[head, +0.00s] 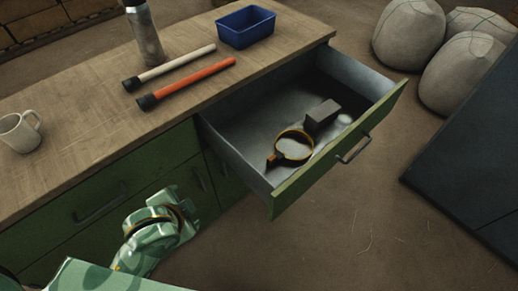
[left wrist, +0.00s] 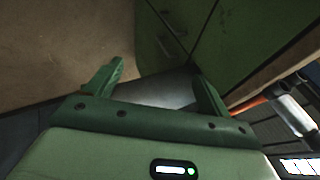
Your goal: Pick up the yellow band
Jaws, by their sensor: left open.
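The yellow band (head: 294,146) is a ring with a dark edge and a small tab at its left. It lies in the open drawer (head: 240,137), near the drawer's front panel. My left gripper (left wrist: 158,76) shows two green fingers spread apart, with nothing held between them. In the head view, the end of my left arm is low in front of the cabinet, left of the drawer and apart from the band. The band cannot be made out in the left wrist view. My right gripper is in neither view.
A grey block (head: 322,114) lies beside the band. The drawer's walls and green front surround both. On the counter (head: 85,125) are a mug (head: 19,133), a bottle (head: 144,35), a pale stick (head: 172,67), an orange stick (head: 190,83) and a blue bin (head: 245,27). Sacks (head: 462,70) stand at right.

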